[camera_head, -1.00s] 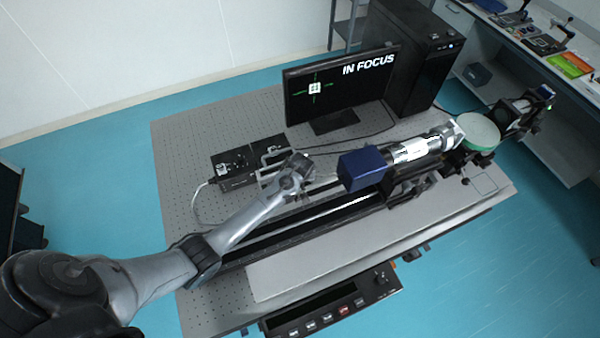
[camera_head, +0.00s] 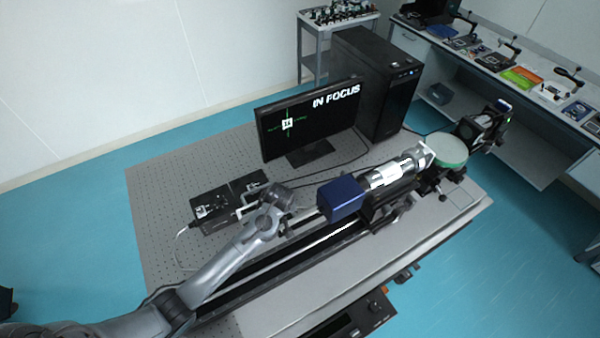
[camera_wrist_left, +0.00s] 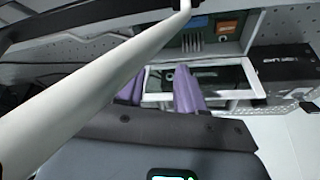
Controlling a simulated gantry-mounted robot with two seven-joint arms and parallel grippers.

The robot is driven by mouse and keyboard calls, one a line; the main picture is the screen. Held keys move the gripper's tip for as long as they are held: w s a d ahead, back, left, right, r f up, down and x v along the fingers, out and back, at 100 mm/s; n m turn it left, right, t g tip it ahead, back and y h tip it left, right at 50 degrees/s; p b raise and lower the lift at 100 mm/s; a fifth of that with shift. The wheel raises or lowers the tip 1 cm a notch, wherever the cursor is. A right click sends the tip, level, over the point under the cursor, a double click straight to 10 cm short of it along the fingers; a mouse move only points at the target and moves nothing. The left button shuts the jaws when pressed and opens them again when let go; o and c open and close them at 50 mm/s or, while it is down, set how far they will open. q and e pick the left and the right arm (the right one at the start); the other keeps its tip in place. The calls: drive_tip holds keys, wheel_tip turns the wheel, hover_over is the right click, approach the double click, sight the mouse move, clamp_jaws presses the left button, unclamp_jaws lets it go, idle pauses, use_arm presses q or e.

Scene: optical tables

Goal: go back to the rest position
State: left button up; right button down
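My left arm comes in from the lower left in the head view. My left gripper (camera_head: 283,201) is above the table, between the black boxes and the blue camera housing; its fingertips are hard to make out there. In the left wrist view, two purple fingers (camera_wrist_left: 158,92) stand apart with a gap between them, and I see nothing held. A pale rod (camera_wrist_left: 90,85) crosses that view diagonally in front. My right gripper is in neither view.
The blue housing (camera_head: 341,197) and silver lens tube (camera_head: 390,174) sit on a rail right of the gripper. Black boxes (camera_head: 228,197) stand to its left. A monitor (camera_head: 308,122) reading "IN FOCUS" stands behind. The perforated tabletop (camera_head: 160,185) is bare at far left.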

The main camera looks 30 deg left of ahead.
use_arm(q)
drive_tip(key=s+d+r+m+h+p, duration=0.1)
drive_tip(key=s+d+r+m+p, duration=0.2)
drive_tip(key=s+r, duration=0.2)
drive_tip(key=s+d+r+m+h+p, duration=0.1)
drive_tip(key=s+d+r+m+p, duration=0.2)
drive_tip(key=s, duration=0.9)
drive_tip(key=s+d+r+m+h+p, duration=0.1)
drive_tip(key=s+d+r+m+p, duration=0.2)
drive_tip(key=s+r, duration=0.6)
drive_tip(key=shift+s+d+m+p, duration=0.15)
drive_tip(key=shift+d+m+p, duration=0.3)
drive_tip(key=shift+d, duration=0.7)
